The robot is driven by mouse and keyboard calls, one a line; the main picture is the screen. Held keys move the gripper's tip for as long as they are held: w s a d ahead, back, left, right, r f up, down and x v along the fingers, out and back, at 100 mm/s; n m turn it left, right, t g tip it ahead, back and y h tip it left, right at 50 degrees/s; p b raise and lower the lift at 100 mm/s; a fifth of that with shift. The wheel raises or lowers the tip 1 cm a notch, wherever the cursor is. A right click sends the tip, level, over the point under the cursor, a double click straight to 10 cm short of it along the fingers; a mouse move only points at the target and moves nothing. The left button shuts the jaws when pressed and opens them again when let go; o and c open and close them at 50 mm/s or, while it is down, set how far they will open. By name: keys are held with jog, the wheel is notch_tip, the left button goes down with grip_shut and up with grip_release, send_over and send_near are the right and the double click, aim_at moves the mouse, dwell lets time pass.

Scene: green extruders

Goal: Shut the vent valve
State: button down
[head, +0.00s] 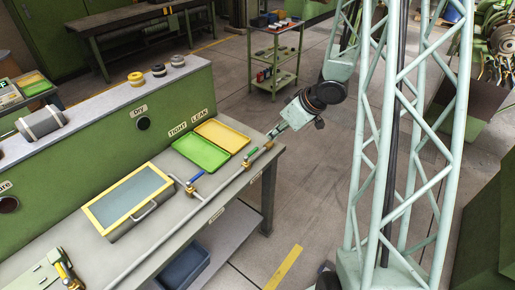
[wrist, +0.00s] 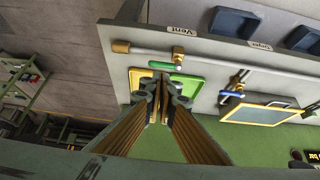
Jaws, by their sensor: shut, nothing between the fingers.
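The vent valve (head: 247,163) sits on the pipe near its right end on the bench, with a green lever handle (head: 250,153). In the wrist view the green handle (wrist: 163,66) lies roughly along the pipe, below the "Vent" label (wrist: 177,29) on the bench edge. My gripper (head: 273,133) is above the bench's right end, close to the pipe end. In the wrist view my gripper (wrist: 160,84) is shut and empty, its fingertips pointing toward the green handle. I cannot tell how large the gap between them is; no contact is clear.
A yellow-framed glass box (head: 130,198) stands to the left. Open floor lies right of the bench.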

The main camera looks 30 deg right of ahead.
aim_at(254, 151)
dwell(0.4)
jog(key=shift+b+x, duration=1.8)
jog(key=shift+x, duration=5.2)
jog(key=shift+s+f, duration=0.1)
